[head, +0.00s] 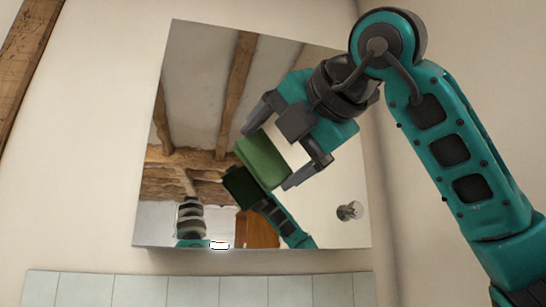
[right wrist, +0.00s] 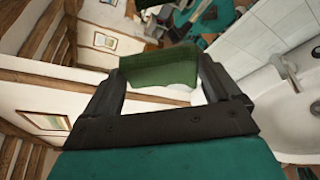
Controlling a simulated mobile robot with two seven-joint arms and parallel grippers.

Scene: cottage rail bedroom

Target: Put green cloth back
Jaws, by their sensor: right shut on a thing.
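The green cloth (head: 264,160) is a folded, block-like piece in the head view. My right gripper (head: 269,153) is shut on it and holds it up in front of the mirror cabinet (head: 190,60). In the right wrist view the cloth (right wrist: 160,70) sits between the two fingers of the right gripper (right wrist: 158,82). A dark reflection of the cloth shows in the mirror just below it. I cannot tell if the cloth touches the mirror. My left gripper is not in view.
A round metallic knob (head: 350,211) is at the mirror's lower right. Pale tiles (head: 140,288) run along the wall below. In the right wrist view a white basin (right wrist: 275,110) with a tap (right wrist: 286,72) is at the right. A side wall stands right of the cabinet.

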